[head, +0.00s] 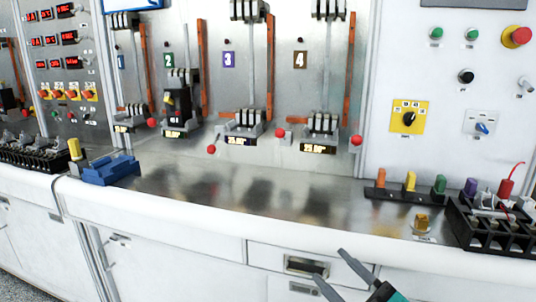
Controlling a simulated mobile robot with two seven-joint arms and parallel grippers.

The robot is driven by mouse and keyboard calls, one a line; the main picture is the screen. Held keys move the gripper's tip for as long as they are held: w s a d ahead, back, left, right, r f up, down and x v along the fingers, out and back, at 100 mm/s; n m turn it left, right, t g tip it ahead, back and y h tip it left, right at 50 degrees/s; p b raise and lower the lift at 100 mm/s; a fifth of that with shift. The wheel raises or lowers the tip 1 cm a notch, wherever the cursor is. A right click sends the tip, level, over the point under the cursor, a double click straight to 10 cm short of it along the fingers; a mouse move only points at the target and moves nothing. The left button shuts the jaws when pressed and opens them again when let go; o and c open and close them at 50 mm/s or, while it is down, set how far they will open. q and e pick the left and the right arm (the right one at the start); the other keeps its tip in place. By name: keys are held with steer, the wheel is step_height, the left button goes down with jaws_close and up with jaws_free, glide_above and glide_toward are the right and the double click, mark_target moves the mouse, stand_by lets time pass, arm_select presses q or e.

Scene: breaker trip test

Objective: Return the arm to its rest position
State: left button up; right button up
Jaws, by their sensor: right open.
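My right gripper (334,270) is at the bottom of the head view, in front of the drawer front below the counter. Its two dark fingers are spread apart with nothing between them. It looks apart from the bench, though the exact gap is hard to tell. My left gripper is not in view. The breaker panel (222,85) stands behind the counter with numbered breaker stations. The breaker at station 2 (180,100) has a black body, and the stations have displays and red knobs at their lower ends.
The metal counter (235,190) is mostly clear in the middle. A blue block (110,170) sits at its left. Colored plugs (411,181) and a black terminal block (490,228) stand at the right. A red emergency button (517,37) is on the right panel. A drawer handle (306,266) is near my gripper.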

steer(key=s+d+f+m+g+h, duration=0.2)
steer(key=s+f+m+h, duration=0.2)
steer(key=f, duration=0.4)
steer(key=s+d+f+m+g+h, duration=0.2)
steer(key=s+f+m+h, duration=0.2)
steer(key=f, duration=0.5)
steer(key=s+d+f+m+g+h, duration=0.1)
steer(key=s+f+m+h, duration=0.3)
steer(key=f, duration=0.5)
steer(key=shift+s+d+m+g+p, duration=0.45)
steer(key=shift+s+m, duration=0.45)
steer(key=shift+s, duration=0.35)
steer(key=shift+r, duration=0.1)
steer(key=shift+c, duration=0.5)
